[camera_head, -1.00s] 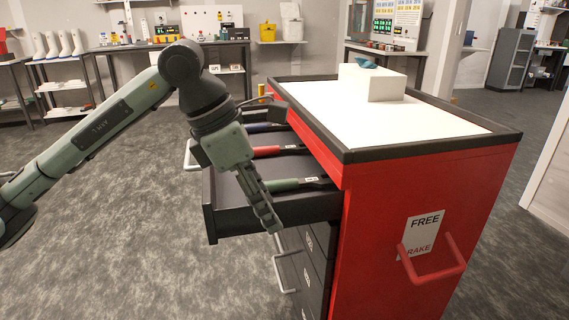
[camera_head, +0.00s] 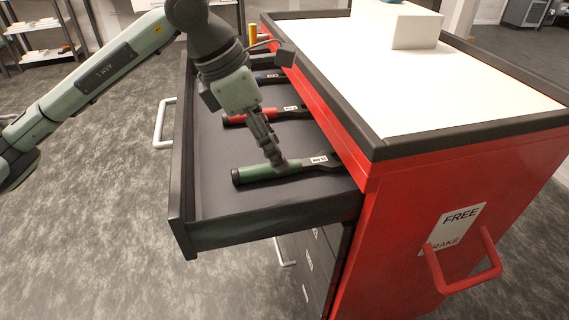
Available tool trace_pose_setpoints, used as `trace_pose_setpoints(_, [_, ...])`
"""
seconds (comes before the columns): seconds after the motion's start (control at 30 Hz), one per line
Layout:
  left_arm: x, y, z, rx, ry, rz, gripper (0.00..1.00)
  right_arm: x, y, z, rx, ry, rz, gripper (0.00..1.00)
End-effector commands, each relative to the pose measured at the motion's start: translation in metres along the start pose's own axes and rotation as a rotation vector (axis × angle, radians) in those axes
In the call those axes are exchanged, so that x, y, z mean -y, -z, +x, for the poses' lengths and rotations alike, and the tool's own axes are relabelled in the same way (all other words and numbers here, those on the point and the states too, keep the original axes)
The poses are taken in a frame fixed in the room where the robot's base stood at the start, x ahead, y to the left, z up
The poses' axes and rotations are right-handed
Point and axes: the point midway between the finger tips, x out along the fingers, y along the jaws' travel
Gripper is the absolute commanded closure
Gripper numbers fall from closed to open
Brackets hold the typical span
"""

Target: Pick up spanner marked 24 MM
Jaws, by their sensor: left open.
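An open drawer (camera_head: 205,205) of the red cabinet holds several spanners with coloured handles and small white labels. The green-handled spanner (camera_head: 252,174) lies nearest, its handle to the left. The labels are too small to read surely, so I cannot tell which is marked 24 MM. My left gripper (camera_head: 277,162) is open and points down at the green handle, hiding part of it. I cannot tell if it touches. My right gripper is out of view.
The red cabinet's white top (camera_head: 440,85) with its dark raised rim stands right of the drawer. A white block (camera_head: 415,27) sits on it. A red handle (camera_head: 465,268) juts from the cabinet's side. The drawer's front handle (camera_head: 160,125) sticks out left.

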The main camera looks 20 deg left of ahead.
Motion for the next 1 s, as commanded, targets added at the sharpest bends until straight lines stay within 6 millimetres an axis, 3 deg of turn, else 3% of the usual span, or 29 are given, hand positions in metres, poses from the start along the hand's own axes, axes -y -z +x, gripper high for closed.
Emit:
trace_pose_setpoints(0.23, [0.001, 0.000, 0.035, -0.001, 0.003, -0.001, 0.50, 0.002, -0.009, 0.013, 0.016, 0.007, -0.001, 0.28])
trace_pose_setpoints(0.53, [0.000, 0.000, 0.041, 0.001, 0.000, 0.000, 0.50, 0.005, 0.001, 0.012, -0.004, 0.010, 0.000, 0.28])
trace_pose_setpoints(0.93, [0.000, 0.000, 0.040, 0.001, 0.000, 0.000, 1.00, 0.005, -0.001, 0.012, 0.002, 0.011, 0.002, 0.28])
trace_pose_setpoints(1.0, [0.000, 0.000, 0.040, 0.001, 0.000, 0.000, 1.00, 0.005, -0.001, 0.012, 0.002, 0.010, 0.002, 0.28])
